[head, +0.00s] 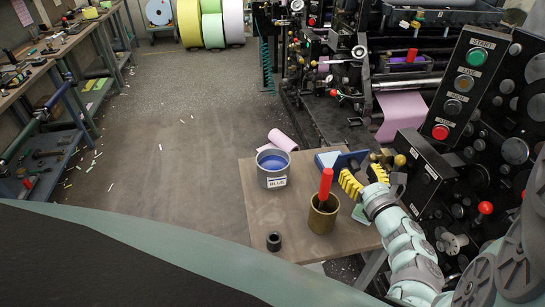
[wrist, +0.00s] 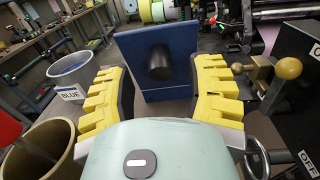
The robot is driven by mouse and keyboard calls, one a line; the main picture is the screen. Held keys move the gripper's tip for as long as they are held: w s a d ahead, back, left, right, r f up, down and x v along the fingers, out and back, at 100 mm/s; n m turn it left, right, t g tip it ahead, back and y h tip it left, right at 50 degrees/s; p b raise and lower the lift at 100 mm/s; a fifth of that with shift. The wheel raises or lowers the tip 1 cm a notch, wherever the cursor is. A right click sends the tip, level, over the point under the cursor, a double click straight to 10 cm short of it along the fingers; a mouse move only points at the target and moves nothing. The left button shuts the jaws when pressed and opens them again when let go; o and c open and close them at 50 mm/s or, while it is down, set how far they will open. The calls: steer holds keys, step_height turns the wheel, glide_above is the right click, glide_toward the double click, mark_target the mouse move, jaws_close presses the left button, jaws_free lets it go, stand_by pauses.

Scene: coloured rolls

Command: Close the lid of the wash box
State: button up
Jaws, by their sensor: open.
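The wash box shows as a blue body with an upright blue panel, its lid (wrist: 130,55), in the wrist view. A black knob (wrist: 160,62) sticks out from the panel toward me. The lid appears raised; the box's inside is hidden. In the head view the blue lid (head: 346,160) stands at the table's far right part, just beyond my gripper. My gripper (head: 363,178) has yellow ribbed fingers spread apart, with nothing between them in the grip. In the wrist view the fingers (wrist: 164,75) flank the knob from left and right; contact cannot be told.
A tin labelled BLUE (head: 273,178) and a brown pot (head: 321,219) with a red-handled tool (head: 326,185) stand left of my gripper. A black ring (head: 274,241) lies at the near edge. The press control panel (head: 437,165) and brass-knobbed fittings (wrist: 288,68) crowd the right.

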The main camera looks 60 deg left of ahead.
steer(key=shift+x, duration=1.2)
steer(key=shift+s, duration=0.1)
steer(key=shift+c, duration=0.2)
jaws_close()
steer(key=shift+d, duration=0.1)
